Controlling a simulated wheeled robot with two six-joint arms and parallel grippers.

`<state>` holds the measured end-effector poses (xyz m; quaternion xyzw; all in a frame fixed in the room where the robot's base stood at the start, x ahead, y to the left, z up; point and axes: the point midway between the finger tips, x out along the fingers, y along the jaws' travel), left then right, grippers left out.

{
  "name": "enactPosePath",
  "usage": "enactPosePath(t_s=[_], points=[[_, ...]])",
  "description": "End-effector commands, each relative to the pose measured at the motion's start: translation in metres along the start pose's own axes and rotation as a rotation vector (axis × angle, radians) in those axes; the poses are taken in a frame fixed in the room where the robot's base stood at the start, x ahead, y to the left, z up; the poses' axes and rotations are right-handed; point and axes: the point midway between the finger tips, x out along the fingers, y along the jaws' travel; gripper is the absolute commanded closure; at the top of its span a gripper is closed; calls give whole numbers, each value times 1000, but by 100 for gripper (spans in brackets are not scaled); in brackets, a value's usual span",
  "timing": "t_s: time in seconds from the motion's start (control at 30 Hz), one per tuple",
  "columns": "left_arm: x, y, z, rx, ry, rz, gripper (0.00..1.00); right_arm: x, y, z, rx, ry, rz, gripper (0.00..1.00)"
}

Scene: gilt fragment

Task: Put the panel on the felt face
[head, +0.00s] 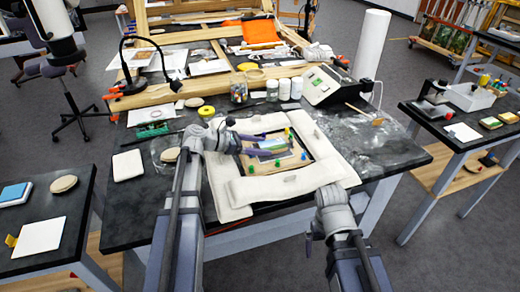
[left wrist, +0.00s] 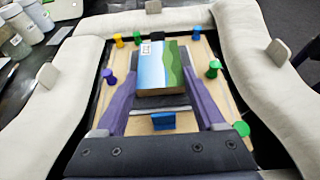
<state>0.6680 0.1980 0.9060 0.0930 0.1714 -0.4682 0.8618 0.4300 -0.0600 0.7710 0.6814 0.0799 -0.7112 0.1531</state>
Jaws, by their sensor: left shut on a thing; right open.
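The panel (left wrist: 160,68) is a small block with a painted landscape of blue sky and green hills on top and a brown side. It also shows in the head view (head: 274,145). My left gripper (head: 270,150) is shut on it, with one purple finger along each side. The panel is over a pale wooden board (left wrist: 205,62) set in a dark frame. I cannot tell whether it touches what is under it. A grey strip (left wrist: 160,110) shows at the panel's near edge; I cannot tell if this is the felt face. My right gripper (head: 322,222) is open, apart from the board; its fingertips are unclear.
Coloured pegs, among them a purple one (left wrist: 108,76) and a green one (left wrist: 241,128), stand around the board. A blue block (left wrist: 163,121) is nearer. Thick pale cushions (head: 285,186) surround the frame. Jars (head: 284,89) and a lamp (head: 128,75) stand behind.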

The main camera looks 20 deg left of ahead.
Motion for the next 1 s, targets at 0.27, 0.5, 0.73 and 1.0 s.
enactPosePath(t_s=[0.27, 0.5, 0.73, 1.0], points=[[1, 0, -3, 0, 0, 0, 26, 3, 0, 0, 0, 0, 0, 0], [1, 0, -2, 0, 0, 0, 0, 2, 0, 0, 0, 0, 0, 0], [1, 0, -2, 0, 0, 0, 0, 2, 0, 0, 0, 0, 0, 0], [-32, 0, 4, -2, 0, 4, 0, -16, 2, 1, 0, 0, 0, 0]])
